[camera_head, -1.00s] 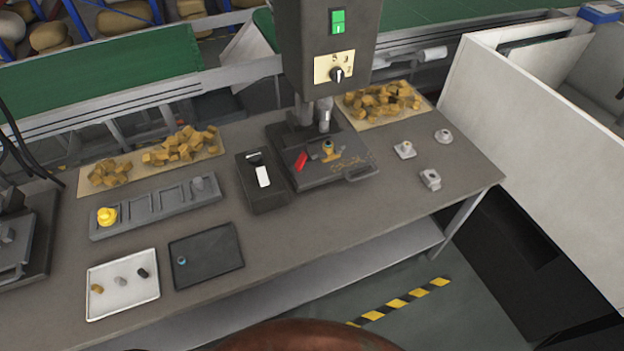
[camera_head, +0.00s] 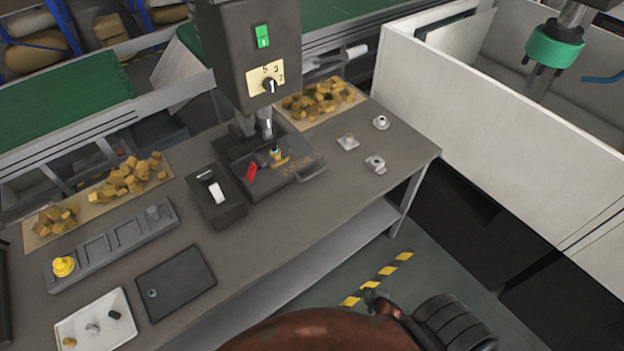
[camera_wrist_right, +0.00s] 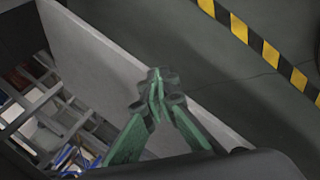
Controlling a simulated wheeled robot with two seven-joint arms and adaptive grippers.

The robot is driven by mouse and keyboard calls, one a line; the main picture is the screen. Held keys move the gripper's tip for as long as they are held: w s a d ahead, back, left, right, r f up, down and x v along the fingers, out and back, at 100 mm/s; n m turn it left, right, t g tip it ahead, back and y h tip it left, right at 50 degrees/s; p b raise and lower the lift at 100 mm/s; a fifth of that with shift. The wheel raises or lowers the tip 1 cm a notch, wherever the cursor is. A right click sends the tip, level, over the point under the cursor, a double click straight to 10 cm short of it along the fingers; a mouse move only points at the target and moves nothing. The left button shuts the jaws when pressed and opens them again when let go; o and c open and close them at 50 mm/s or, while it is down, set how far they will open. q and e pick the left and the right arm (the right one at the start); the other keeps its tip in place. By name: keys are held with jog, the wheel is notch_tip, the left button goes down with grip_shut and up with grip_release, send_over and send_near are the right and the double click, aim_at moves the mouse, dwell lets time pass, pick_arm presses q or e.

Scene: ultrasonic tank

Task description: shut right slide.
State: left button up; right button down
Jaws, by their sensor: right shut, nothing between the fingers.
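I cannot pick out a slide for certain in either view. My right gripper (camera_wrist_right: 158,88) shows in the right wrist view with its green fingers brought together at the tips and nothing between them. Behind it there is a pale panel (camera_wrist_right: 110,65) and grey floor; I cannot tell whether the fingertips touch the panel. In the head view, dark ribbed parts of my right arm show at the bottom, but its fingers are not clear there. My left gripper is not in view.
A white-walled enclosure (camera_head: 480,130) stands at the right, with a green-collared metal post (camera_head: 555,45) above it. The grey workbench (camera_head: 300,215) carries a press (camera_head: 248,50), a white tray (camera_head: 95,320) and a dark tray (camera_head: 175,282). Striped floor tape (camera_head: 380,278) lies below.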

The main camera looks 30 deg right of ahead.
jog(key=w+d+r+n+t+p, duration=0.1)
jog(key=w+r, duration=0.4)
jog(key=r, duration=0.7)
jog(key=w+d+r+n+t+h+p, duration=0.1)
jog(key=w+r+n, duration=0.4)
jog(key=r, duration=0.8)
jog(key=w+d+r+n+t+h+p, duration=0.1)
jog(key=w+r+t, duration=0.4)
jog(key=r, duration=0.7)
jog(key=shift+w+d+r+n, duration=0.15)
jog(key=shift+d+n, duration=0.2)
jog(key=shift+n, duration=0.2)
jog(key=shift+w+d+r+n, duration=0.15)
jog(key=shift+d+n, duration=0.15)
jog(key=shift+n, duration=0.25)
jog(key=w+a+r+n+t+y+p, duration=0.25)
jog(key=a+r+n+y, duration=0.35)
jog(key=r+n, duration=0.7)
jog(key=w+a+f+n, duration=0.1)
jog(key=w, duration=0.3)
jog(key=w+a+f+n, duration=0.2)
jog(key=w, duration=0.2)
jog(key=w+a+f+n, duration=0.1)
jog(key=w+f+n, duration=0.1)
jog(key=w, duration=0.2)
jog(key=shift+w+a+f+p, duration=0.15)
jog(key=shift+w+f+p, duration=0.1)
jog(key=shift+w+p, duration=0.15)
jog(key=shift+w+f, duration=0.2)
jog(key=shift+w, duration=0.5)
